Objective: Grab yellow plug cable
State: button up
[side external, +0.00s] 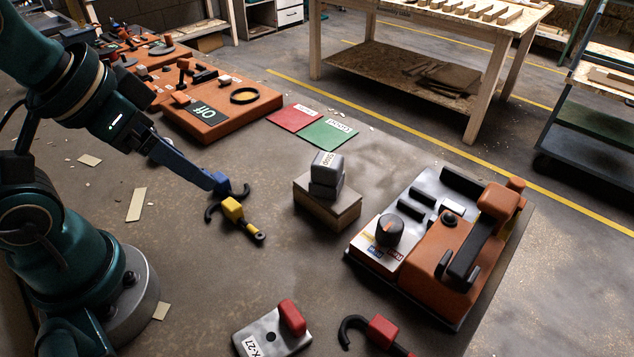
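The yellow plug cable (232,208) lies on the floor-like work surface in the side external view. It has a yellow block, a black hooked piece at its left and a dark tip with a yellow mark at lower right. My gripper (212,181) reaches down from the upper left on long blue fingers, with its tip just above and left of the yellow block. A blue block and black curved piece (240,191) show at the tip; I cannot tell whether they belong to a separate cable or whether my gripper touches them. The finger gap is not visible.
A grey block (327,170) sits on a wooden box (327,207) right of the cable. An orange machine with a knob (440,245) stands farther right. A red plug cable (380,331) and a metal plate with red handle (270,331) lie in front. Red and green mats (328,134) lie behind.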

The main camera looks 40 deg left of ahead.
jog(key=shift+s, duration=0.1)
jog(key=m+g+y, duration=0.3)
jog(key=m+y, duration=0.8)
jog(key=m, duration=0.6)
send_over(230, 200)
jog(key=f, duration=0.8)
jog(key=shift+s+f, duration=0.3)
jog(key=shift+f, duration=0.05)
jog(key=f+m, duration=0.1)
jog(key=d+f+m, duration=0.1)
jog(key=m+t+y, duration=0.1)
jog(key=shift+w+d+f, duration=0.3)
jog(key=shift+d+f, duration=0.1)
jog(key=f+m, duration=0.1)
jog(key=f+t, duration=0.1)
jog(key=s+d+f+m, duration=0.1)
jog(key=shift+s+m+y, duration=0.1)
jog(key=shift+m+y, duration=0.2)
jog(key=shift+t, duration=0.4)
jog(key=shift+x, duration=2.4)
